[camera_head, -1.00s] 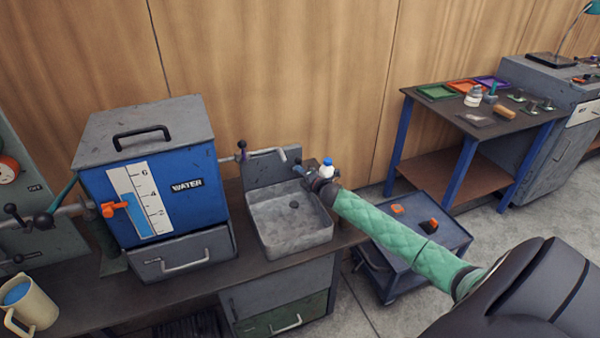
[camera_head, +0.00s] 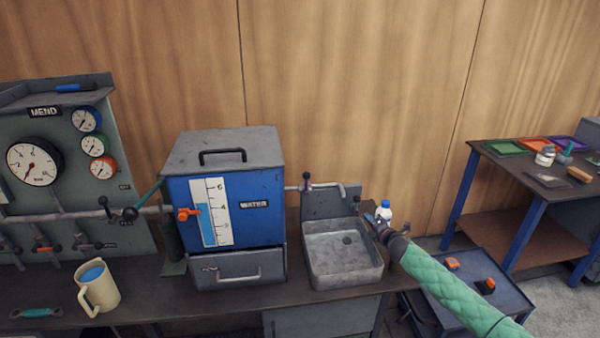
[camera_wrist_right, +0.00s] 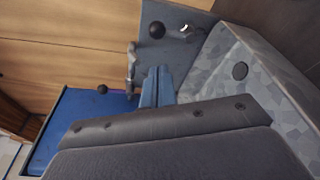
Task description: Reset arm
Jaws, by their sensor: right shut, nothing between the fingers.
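My right arm (camera_head: 450,290), in a green quilted sleeve, comes in from the lower right in the head view. Whether the gripper touches the sink or bottle cannot be told. My left gripper is not in view.
A blue water tank (camera_head: 225,205) stands left of the sink on the bench. A cream jug (camera_head: 98,290) of blue liquid stands further left, below a gauge panel (camera_head: 85,180). A low blue trolley (camera_head: 470,310) and a blue-legged table (camera_head: 530,200) are at the right.

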